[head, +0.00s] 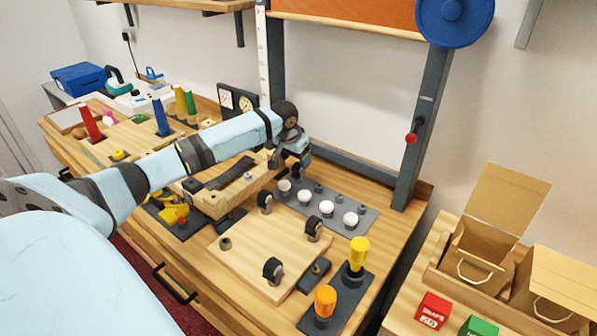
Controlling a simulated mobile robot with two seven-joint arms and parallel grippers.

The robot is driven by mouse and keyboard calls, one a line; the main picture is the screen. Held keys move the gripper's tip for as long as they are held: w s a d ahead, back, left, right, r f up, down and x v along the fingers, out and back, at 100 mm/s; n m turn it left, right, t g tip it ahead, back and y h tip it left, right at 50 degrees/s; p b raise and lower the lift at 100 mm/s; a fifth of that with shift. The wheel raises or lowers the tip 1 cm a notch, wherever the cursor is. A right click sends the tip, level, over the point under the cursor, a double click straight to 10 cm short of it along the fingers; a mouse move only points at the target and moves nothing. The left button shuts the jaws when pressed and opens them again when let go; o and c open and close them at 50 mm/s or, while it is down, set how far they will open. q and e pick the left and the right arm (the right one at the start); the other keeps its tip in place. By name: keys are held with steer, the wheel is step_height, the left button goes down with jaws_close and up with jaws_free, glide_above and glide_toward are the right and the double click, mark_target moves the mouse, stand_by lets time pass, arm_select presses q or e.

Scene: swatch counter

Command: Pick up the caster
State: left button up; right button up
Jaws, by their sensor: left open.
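Three black-wheeled casters stand on the square wooden board (245,262): one at the far corner (265,202), one at the right (313,230), one at the near edge (272,270). The board's left corner carries only a small grey stub (225,243). My left gripper (290,168) is open and points down above the back left end of the grey strip (368,222), behind the board. It looks apart from the casters on the board. Whether anything lies between its fingers is too small to tell. My right gripper is not in view.
Several white round pieces (327,207) sit on the grey strip. A yellow-handled tool (358,255) and an orange-handled one (325,300) stand upright at the right front. A slotted wooden block (225,180) lies under my left arm. Cardboard boxes (480,245) stand far right.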

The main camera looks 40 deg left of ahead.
mark_target(297, 164)
arm_select(q)
steer(key=x, duration=0.5)
steer(key=shift+f, duration=0.15)
steer(key=c, duration=1)
